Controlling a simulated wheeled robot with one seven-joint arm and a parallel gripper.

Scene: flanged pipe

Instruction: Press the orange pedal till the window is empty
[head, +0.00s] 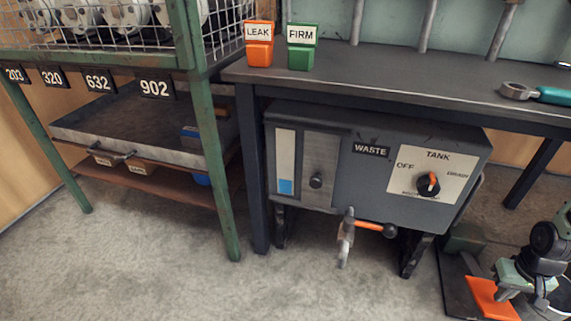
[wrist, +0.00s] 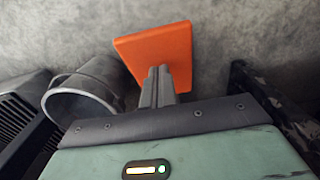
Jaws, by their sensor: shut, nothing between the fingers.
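The orange pedal (head: 490,299) is low at the bottom right of the head view, near the floor. It also shows in the wrist view (wrist: 152,48) as a flat orange plate. My gripper (head: 502,292) is shut and empty, pointing down at the pedal. In the wrist view the fingertips (wrist: 158,70) overlap the pedal's near part; I cannot tell whether they touch it. The tall window (head: 285,155) is on the left of the grey waste tank's front (head: 345,190). It is pale above, with blue at the bottom (head: 286,187).
A metal bucket (wrist: 82,95) stands left of the pedal in the wrist view, beside a dark slatted object (wrist: 20,118). The tank has a dial (head: 428,184) and a drain tap (head: 348,235). A workbench (head: 400,85) stands above. Open floor lies in front.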

